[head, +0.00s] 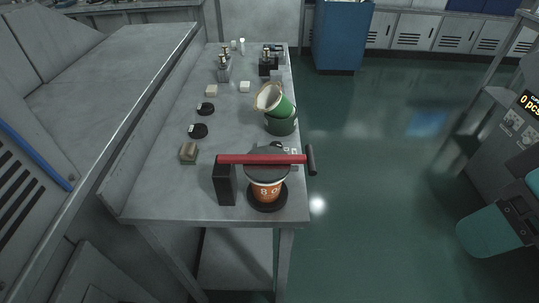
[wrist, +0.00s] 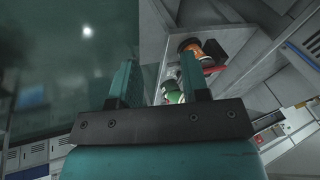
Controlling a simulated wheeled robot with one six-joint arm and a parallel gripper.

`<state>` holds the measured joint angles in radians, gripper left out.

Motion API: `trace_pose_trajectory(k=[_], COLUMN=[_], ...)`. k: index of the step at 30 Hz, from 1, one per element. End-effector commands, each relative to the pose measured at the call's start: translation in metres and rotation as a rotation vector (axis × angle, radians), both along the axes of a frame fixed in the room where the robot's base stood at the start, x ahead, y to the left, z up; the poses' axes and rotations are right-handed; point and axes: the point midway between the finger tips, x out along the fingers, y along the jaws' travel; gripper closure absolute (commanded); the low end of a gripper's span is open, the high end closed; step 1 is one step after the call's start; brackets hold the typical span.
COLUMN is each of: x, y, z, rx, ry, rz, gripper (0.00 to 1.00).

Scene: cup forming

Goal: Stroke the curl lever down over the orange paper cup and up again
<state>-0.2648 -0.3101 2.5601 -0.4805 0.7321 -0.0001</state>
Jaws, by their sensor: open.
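The orange paper cup (head: 265,191) stands upright on a round black base at the near end of the bench. The curl lever (head: 262,159) is a red bar running level across above the cup from a black post (head: 226,185), with a black handle (head: 311,160) at its right end. A dark disc under the bar covers the cup's top; I cannot tell whether it touches the rim. My gripper (wrist: 157,75) is open and empty in the wrist view, apart from the lever. The lever's red bar (wrist: 214,70) and the orange cup (wrist: 191,47) show small beyond its fingers.
Black discs (head: 198,131), small blocks (head: 189,152) and other fixtures (head: 268,65) lie further along. Open green floor (head: 380,200) lies right of the bench.

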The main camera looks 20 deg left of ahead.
Motion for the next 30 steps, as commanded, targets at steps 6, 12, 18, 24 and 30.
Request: trace_pose_trajectory(k=[6,12,18,24,30], x=[0.004,0.031,0.076,0.124,0.152], y=[0.003,0.028,0.052,0.052,0.041], z=[-0.004,-0.032,-0.064,-0.088,-0.099], rx=[0.015,0.177,0.496,0.815,0.99], ry=[0.015,0.137,0.282,0.369,0.396], rz=[0.001,0.001,-0.095,-0.278,-0.41], gripper=[0.59,0.59,0.59,0.59,0.59])
